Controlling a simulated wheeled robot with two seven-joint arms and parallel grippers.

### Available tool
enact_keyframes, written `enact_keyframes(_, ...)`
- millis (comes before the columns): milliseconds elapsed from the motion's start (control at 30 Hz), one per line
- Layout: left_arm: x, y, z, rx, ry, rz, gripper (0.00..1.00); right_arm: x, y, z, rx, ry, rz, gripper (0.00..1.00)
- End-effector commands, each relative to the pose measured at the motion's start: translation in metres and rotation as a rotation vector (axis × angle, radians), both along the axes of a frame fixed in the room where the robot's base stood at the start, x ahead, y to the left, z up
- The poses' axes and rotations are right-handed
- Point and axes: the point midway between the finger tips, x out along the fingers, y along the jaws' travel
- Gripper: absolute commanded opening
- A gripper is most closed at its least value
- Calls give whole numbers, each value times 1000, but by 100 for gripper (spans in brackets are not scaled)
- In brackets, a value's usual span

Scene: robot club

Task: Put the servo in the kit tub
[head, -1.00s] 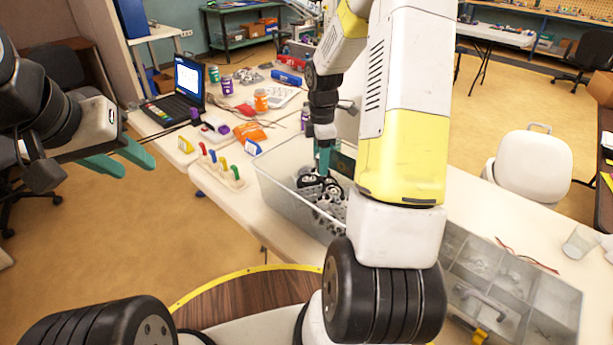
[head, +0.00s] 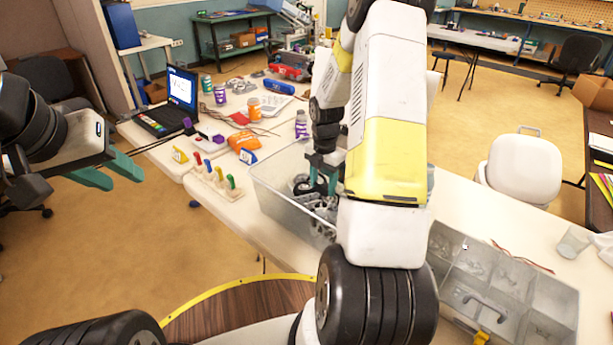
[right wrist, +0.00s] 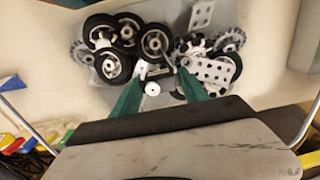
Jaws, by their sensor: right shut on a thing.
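The kit tub (head: 268,188) is a clear plastic bin on the white table, holding black wheels, gears and grey perforated plates. My right gripper (head: 318,180) points down inside the tub. In the right wrist view its two green fingers (right wrist: 160,88) are shut on a small dark block with a white round disc, which appears to be the servo (right wrist: 152,88). It is held just over or among the wheels and plates; I cannot tell whether it touches them. In the head view my arm and the fingers hide it. My left gripper (head: 108,172) is open and empty, left of the table.
A rack of coloured-handled tools (head: 217,182) stands left of the tub. A purple-labelled bottle (head: 301,124) and an orange packet (head: 243,142) are behind it. A compartment case (head: 500,285) lies at the right. A laptop (head: 172,100) is at the far left.

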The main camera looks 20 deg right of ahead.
Motion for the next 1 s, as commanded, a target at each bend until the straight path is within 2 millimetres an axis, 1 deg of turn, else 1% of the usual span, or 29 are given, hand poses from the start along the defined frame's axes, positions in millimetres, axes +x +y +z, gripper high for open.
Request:
enact_keyframes(100,0,0,0,0,0,0,36,-1,1,-18,1,5,1,12)
enact_keyframes(200,0,0,0,0,0,0,36,-1,1,-30,0,4,0,12)
enact_keyframes(567,0,0,0,0,0,0,36,0,0,-34,0,0,-1,12)
enact_keyframes(600,0,0,0,0,0,0,36,0,0,-34,0,0,-1,56)
enact_keyframes(700,0,0,0,0,0,0,36,0,0,-34,0,0,-1,74)
enact_keyframes(1000,0,0,0,0,0,0,36,0,0,-34,0,0,-1,74)
